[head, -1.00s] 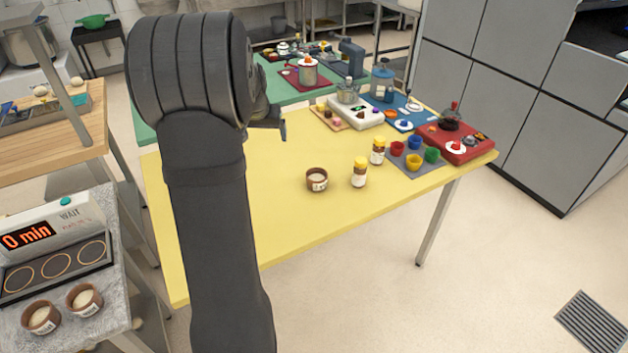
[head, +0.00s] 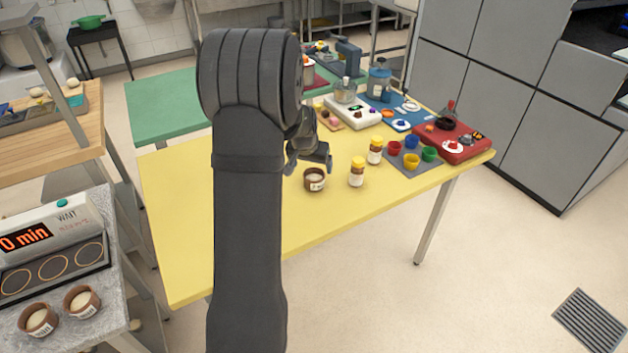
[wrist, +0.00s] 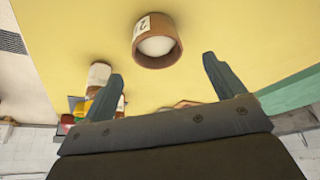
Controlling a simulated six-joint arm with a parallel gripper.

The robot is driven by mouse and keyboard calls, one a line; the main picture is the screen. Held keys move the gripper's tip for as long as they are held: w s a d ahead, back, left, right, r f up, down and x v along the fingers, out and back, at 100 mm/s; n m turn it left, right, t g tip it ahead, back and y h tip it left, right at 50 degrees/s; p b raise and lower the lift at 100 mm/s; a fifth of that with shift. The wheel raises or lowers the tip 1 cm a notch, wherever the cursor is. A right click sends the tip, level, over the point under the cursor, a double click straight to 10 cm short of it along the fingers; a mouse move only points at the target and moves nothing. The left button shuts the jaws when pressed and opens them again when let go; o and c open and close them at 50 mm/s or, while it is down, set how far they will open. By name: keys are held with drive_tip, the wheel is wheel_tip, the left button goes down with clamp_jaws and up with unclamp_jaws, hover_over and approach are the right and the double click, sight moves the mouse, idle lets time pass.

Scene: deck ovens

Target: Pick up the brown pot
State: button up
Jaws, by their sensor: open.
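My gripper (head: 318,160) is above and close to the pot in the head view. In the wrist view my gripper (wrist: 162,75) has its two fingers wide apart with nothing between them, apart from the pot. Two similar brown pots (head: 38,320) (head: 82,301) stand on the grey counter at the left.
Coloured cups on a grey mat (head: 428,166) and a red board (head: 470,146) are farther right. A white scale (head: 352,114) stands behind. The table's front left is clear.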

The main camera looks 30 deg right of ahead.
sight(314, 174)
drive_tip(key=shift+x, duration=3.25)
drive_tip(key=shift+s, duration=0.2)
drive_tip(key=c, duration=1.2)
